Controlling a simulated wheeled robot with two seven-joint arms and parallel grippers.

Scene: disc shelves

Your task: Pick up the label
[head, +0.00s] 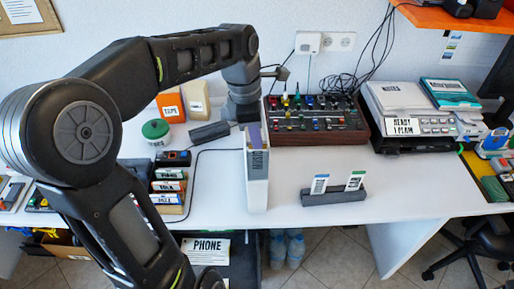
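Several things bear labels, and I cannot tell which one the task means. Two small label cards, a blue and white one (319,184) and a green and white one (355,181), stand upright in a dark holder (334,197) on the white table. My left gripper (243,112) points down over the table, just behind a white upright case (257,178) with dark lettering on its spine. Its fingertips are not clear, so I cannot tell whether it is open or holds anything. It is well left of and behind the cards. My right gripper is out of view.
A mixer with knobs (316,122) stands at the back. A printer-like machine (415,125) with papers is right of it. A box of discs (170,187) and a green tin (156,131) are left. The table (290,170) is clear around the card holder.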

